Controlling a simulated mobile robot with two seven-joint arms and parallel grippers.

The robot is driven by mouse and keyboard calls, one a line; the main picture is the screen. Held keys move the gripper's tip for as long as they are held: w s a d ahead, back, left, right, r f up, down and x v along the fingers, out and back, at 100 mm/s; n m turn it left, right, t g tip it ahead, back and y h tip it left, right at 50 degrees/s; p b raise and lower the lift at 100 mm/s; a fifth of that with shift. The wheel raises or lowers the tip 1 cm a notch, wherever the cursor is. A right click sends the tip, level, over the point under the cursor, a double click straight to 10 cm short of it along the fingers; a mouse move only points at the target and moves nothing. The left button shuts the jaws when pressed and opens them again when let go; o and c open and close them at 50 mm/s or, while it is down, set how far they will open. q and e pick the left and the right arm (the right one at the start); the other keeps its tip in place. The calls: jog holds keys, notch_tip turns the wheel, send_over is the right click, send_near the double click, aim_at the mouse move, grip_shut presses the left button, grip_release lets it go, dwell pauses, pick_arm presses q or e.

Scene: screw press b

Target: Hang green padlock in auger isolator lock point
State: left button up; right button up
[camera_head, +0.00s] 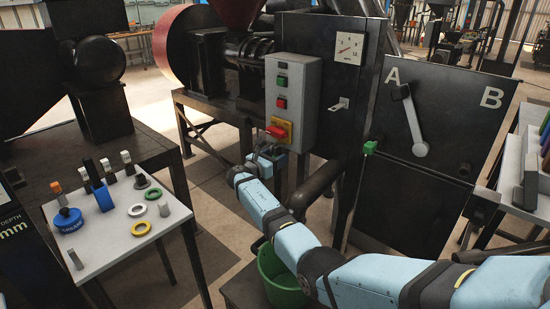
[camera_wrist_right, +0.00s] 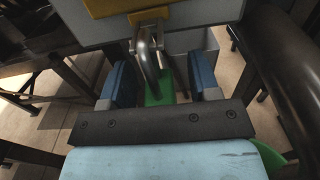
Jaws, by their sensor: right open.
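The auger isolator is a yellow plate with a red handle (camera_head: 278,131) at the bottom of the grey control box (camera_head: 303,100). In the right wrist view the yellow plate (camera_wrist_right: 135,7) shows at the top, with a metal bracket below it. A grey shackle (camera_wrist_right: 148,58) hangs at that bracket and seems to pass through it. The green padlock body (camera_wrist_right: 157,93) is below the shackle, partly hidden by my gripper. My right gripper (camera_wrist_right: 163,80) is open, with one blue finger apart on each side of the padlock. In the head view my right gripper (camera_head: 267,157) is just under the box. My left gripper is out of view.
A grey board (camera_head: 112,245) at left holds rings, a blue round device (camera_head: 68,220) and several small items. A green bucket (camera_head: 280,285) stands under my right arm. A dark pipe (camera_head: 315,188) runs close to the gripper's right. A lever panel (camera_head: 435,120) stands at right.

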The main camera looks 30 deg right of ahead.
jog(key=v, duration=1.3)
jog(key=shift+a, duration=0.4)
jog(key=shift+s+a, duration=0.1)
jog(key=shift+s, duration=0.05)
